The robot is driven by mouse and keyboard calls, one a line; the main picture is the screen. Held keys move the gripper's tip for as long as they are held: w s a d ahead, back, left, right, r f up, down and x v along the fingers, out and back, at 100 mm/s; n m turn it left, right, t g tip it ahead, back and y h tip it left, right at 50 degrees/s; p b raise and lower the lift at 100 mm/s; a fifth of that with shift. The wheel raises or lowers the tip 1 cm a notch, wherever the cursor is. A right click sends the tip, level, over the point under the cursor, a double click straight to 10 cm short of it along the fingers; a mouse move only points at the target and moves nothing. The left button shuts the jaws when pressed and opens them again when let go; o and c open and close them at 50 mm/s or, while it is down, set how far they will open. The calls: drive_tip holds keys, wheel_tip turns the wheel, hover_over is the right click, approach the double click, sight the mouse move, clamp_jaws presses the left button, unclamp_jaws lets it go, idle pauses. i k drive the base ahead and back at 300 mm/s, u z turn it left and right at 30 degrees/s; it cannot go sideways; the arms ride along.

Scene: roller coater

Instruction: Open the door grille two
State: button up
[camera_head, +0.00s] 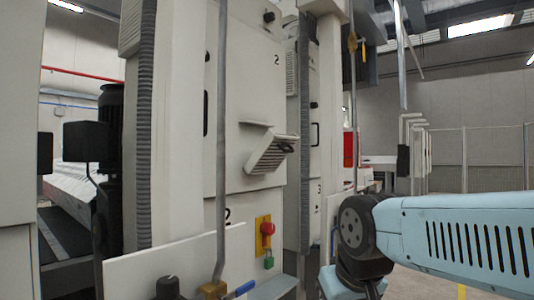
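A pale cabinet panel marked "2" (240,80) stands upright near the middle of the view. A slatted grille (270,152) juts from its lower part at a slant, with dark slots facing right. A small flat ledge (257,124) sticks out just above the grille. A dark knob (269,17) is near the panel's top. My light blue arm crosses the lower right, with a dark joint right of the grille and apart from it in the picture. My gripper is out of view.
A yellow plate with a red knob (267,228) is below the grille. A vertical grey pipe (221,150) runs in front of the panel's left side. A low white panel (165,268) stands in front at lower left. Another cabinet marked "3" (314,170) is to the right.

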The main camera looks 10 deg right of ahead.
sight(270, 152)
drive_tip(key=z, duration=1.7)
drive_tip(key=i, duration=0.1)
drive_tip(key=u, duration=3.25)
drive_tip(key=k, duration=0.9)
drive_tip(key=z, duration=1.85)
drive_tip(key=i, duration=1)
drive_tip(key=z, duration=0.1)
